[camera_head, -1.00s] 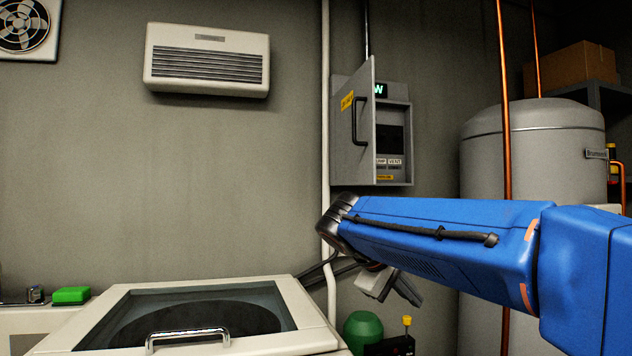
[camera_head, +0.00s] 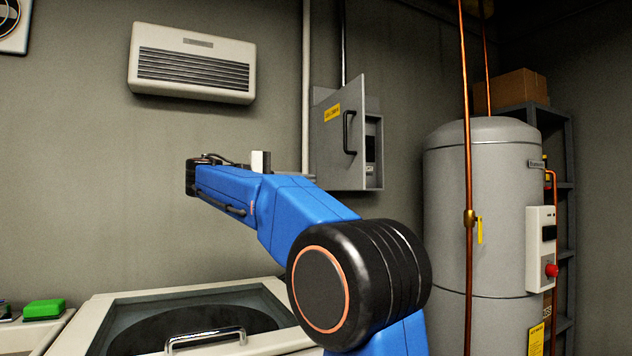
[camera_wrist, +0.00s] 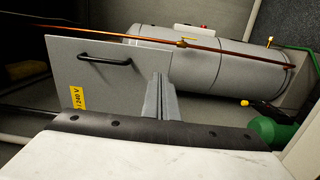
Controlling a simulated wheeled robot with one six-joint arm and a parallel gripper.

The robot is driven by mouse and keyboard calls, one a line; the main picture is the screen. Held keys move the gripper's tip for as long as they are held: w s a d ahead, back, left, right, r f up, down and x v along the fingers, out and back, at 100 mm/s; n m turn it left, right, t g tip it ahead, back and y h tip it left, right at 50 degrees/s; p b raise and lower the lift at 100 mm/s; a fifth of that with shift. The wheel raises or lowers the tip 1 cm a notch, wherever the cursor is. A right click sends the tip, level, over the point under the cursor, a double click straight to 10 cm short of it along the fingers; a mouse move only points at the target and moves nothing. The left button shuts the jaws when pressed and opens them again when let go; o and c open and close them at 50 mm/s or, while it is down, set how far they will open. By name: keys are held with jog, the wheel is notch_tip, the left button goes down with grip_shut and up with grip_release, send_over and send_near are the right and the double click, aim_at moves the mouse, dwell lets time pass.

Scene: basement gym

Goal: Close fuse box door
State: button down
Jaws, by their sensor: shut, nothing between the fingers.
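The grey fuse box (camera_head: 374,150) is on the back wall in the head view. Its door (camera_head: 330,120) stands open, swung out from the box, with a black handle (camera_head: 348,132) and a yellow label (camera_head: 332,112). A strip of the interior shows to the door's right. In the wrist view the door (camera_wrist: 95,75) appears turned on its side. My gripper (camera_wrist: 160,80) is shut and empty, its fingers overlapping the door's right part in that view. Contact cannot be told. In the head view my gripper sits left of the door, partly behind my blue arm.
A grey tank (camera_head: 480,200) stands right of the fuse box, with a copper pipe (camera_head: 465,130) in front. A lidded machine (camera_head: 110,315) is below. A wall air unit (camera_head: 190,65) hangs to the left.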

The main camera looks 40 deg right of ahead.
aim_at(359, 180)
jog(key=x, duration=1.3)
jog(key=shift+s+d, duration=0.1)
